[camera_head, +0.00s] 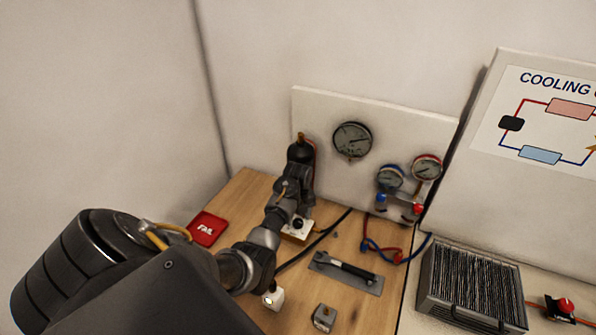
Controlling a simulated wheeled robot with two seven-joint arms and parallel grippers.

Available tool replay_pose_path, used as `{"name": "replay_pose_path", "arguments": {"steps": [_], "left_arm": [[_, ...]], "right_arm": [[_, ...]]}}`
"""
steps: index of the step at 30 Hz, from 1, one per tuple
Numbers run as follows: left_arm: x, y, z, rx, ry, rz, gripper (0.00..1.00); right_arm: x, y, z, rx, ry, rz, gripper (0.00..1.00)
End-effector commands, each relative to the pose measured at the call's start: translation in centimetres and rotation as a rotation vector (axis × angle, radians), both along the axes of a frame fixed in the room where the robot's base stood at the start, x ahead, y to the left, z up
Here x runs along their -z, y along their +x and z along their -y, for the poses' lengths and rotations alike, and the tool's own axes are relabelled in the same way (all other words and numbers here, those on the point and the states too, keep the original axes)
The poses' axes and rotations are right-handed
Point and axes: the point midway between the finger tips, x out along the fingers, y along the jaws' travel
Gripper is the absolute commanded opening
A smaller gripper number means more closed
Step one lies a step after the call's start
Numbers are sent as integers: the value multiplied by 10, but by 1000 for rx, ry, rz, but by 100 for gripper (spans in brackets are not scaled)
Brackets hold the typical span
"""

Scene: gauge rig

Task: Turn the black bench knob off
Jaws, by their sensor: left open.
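The black bench knob (298,224) sits on a small white box on the wooden bench, left of the middle. Its pointer setting is too small to read. My left arm comes in from the lower left, and my left gripper (299,207) is open just above and behind the knob. I cannot tell whether the fingers touch the knob. The gripper and wrist hide part of the white box. My right gripper is not in view.
A white panel carries a large gauge (352,139) and a gauge manifold (405,190). A flat tool (346,272), a red FAIL card (206,229), small blocks and a finned unit (471,287) surround the arm.

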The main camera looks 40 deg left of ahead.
Motion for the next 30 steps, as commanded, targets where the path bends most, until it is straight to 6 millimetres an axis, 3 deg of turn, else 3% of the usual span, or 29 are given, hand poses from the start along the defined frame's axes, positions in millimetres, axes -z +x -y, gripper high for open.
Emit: {"name": "replay_pose_path", "arguments": {"steps": [6,14,24,30], "left_arm": [[14,0,0,1,1,0,54],[15,0,0,1,2,0,54],[15,0,0,0,1,0,9],[15,0,0,-12,1,-1,9]], "right_arm": [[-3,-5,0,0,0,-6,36],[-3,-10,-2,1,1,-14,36],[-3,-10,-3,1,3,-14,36],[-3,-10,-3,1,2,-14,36]]}}
